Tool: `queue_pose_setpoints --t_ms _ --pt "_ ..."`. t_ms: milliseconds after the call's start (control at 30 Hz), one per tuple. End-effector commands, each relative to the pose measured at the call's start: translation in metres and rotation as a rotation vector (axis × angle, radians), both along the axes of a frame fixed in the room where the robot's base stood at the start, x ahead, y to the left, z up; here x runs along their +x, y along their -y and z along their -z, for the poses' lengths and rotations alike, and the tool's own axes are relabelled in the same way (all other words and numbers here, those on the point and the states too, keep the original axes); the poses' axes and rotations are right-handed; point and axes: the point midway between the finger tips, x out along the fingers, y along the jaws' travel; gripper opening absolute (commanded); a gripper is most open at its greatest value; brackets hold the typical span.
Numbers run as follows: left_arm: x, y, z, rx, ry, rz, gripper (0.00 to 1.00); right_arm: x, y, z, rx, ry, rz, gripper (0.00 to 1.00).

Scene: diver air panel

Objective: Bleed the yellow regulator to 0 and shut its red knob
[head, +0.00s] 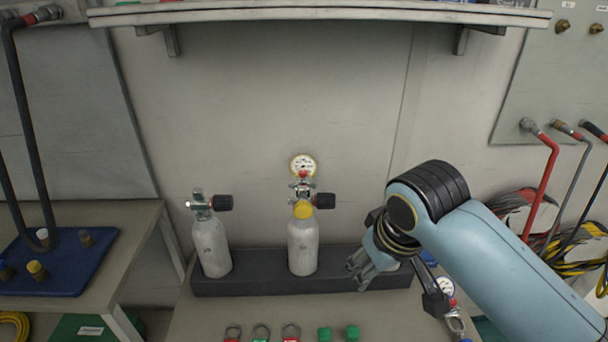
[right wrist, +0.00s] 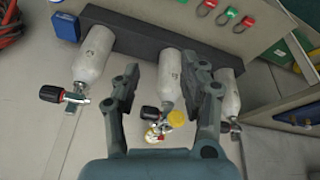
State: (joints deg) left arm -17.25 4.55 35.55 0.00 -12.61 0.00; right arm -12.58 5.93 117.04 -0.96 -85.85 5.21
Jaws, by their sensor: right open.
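The yellow regulator (head: 303,209) sits on top of the middle grey cylinder (head: 303,248). Its round gauge (head: 303,164) faces forward above it; the needle is too small to read. A small red knob (head: 303,174) shows just below the gauge, and a black knob (head: 325,200) sticks out to the right. In the right wrist view the yellow regulator (right wrist: 176,118) shows beyond and between my fingers. My right gripper (right wrist: 166,72) is open and empty, in front of and to the right of the middle cylinder in the head view, apart from it. My left gripper is out of view.
A left cylinder (head: 212,248) with a black knob stands in the same dark rack (head: 250,284). A third cylinder (right wrist: 95,54), with a black and red knob, is hidden by my arm in the head view. Small red and green items (head: 324,333) lie in front. A shelf (head: 320,14) overhangs.

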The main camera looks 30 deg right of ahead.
Motion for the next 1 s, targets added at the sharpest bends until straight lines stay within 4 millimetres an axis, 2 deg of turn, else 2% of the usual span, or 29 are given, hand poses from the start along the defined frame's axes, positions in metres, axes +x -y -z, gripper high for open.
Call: queue_pose_setpoints --t_ms 33,167,300,400,500,600,733,867,1000 --pt "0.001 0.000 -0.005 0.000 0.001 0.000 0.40 0.021 0.001 -0.014 0.003 0.013 0.021 0.43" --pt "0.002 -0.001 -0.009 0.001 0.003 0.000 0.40 0.077 0.005 -0.036 0.014 0.033 0.082 0.43" --pt "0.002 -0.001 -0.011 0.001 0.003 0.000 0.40 0.146 0.009 -0.063 0.035 0.051 0.157 0.43" --pt "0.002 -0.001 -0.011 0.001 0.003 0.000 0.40 0.190 0.010 -0.084 0.051 0.063 0.203 0.43" --pt "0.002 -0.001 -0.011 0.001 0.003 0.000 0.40 0.222 0.011 -0.103 0.063 0.070 0.239 0.43" --pt "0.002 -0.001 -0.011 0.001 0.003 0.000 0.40 0.241 0.012 -0.116 0.070 0.074 0.261 0.43" --pt "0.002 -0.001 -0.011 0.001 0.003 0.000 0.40 0.250 0.013 -0.120 0.074 0.074 0.271 0.43" --pt "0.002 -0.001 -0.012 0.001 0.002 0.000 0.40 0.256 0.014 -0.108 0.073 0.072 0.273 0.43" --pt "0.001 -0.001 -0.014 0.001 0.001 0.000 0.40 0.266 0.018 -0.082 0.074 0.072 0.273 0.43"
